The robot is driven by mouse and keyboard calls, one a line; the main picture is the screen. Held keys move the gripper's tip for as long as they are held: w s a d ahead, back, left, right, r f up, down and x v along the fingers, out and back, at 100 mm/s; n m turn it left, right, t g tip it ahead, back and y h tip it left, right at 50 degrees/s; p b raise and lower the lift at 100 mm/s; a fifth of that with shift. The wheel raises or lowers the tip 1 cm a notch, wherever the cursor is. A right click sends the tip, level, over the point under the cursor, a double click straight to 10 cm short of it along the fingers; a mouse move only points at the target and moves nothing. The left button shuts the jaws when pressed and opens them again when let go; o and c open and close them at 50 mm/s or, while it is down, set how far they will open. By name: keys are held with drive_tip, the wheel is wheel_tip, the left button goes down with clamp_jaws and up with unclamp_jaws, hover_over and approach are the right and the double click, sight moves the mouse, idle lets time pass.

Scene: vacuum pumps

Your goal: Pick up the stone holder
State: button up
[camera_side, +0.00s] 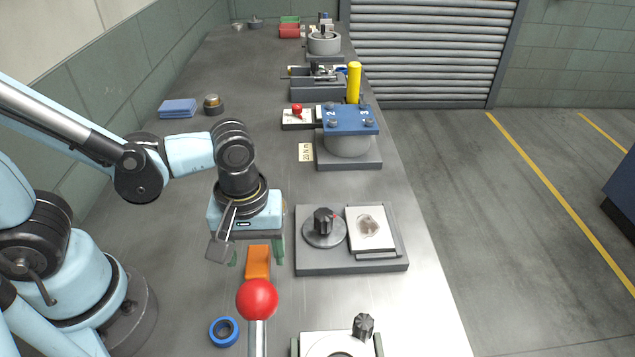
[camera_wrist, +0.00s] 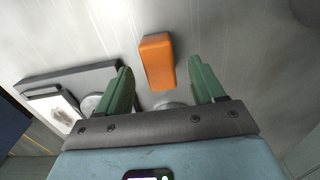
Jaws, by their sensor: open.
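An orange block (camera_side: 258,263), which looks like the stone holder, lies on the metal bench below my gripper. In the wrist view the orange block (camera_wrist: 157,60) shows between the lines of my two green fingers, near the fingertips. My gripper (camera_side: 256,250) is open and empty, pointing down over the block. In the wrist view there is a gap between each finger of my gripper (camera_wrist: 160,75) and the block. The exact height of the fingertips above the bench is hard to tell. The gripper body hides the block's far end in the side view.
A grey base plate (camera_side: 350,267) with a black knob and a white plate stands just right of my gripper. A red ball on a rod (camera_side: 257,299) and a blue ring (camera_side: 224,331) are in front. A blue-topped pump (camera_side: 347,118) stands farther back.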

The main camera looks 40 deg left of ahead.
sight(257, 260)
drive_tip(key=shift+f, duration=1.55)
drive_tip(key=c, duration=1.2)
drive_tip(key=shift+r, duration=0.2)
drive_tip(key=shift+r, duration=0.4)
wheel_tip(257, 260, up, 3)
drive_tip(key=shift+f, duration=0.1)
drive_tip(key=s+d+r, duration=0.2)
drive_tip(key=s, duration=0.1)
drive_tip(key=s+d+r, duration=0.2)
drive_tip(key=s, duration=0.1)
drive_tip(key=s+d+r, duration=0.2)
drive_tip(key=s+r, duration=0.1)
drive_tip(key=shift+s+d, duration=0.15)
drive_tip(key=shift+s, duration=0.25)
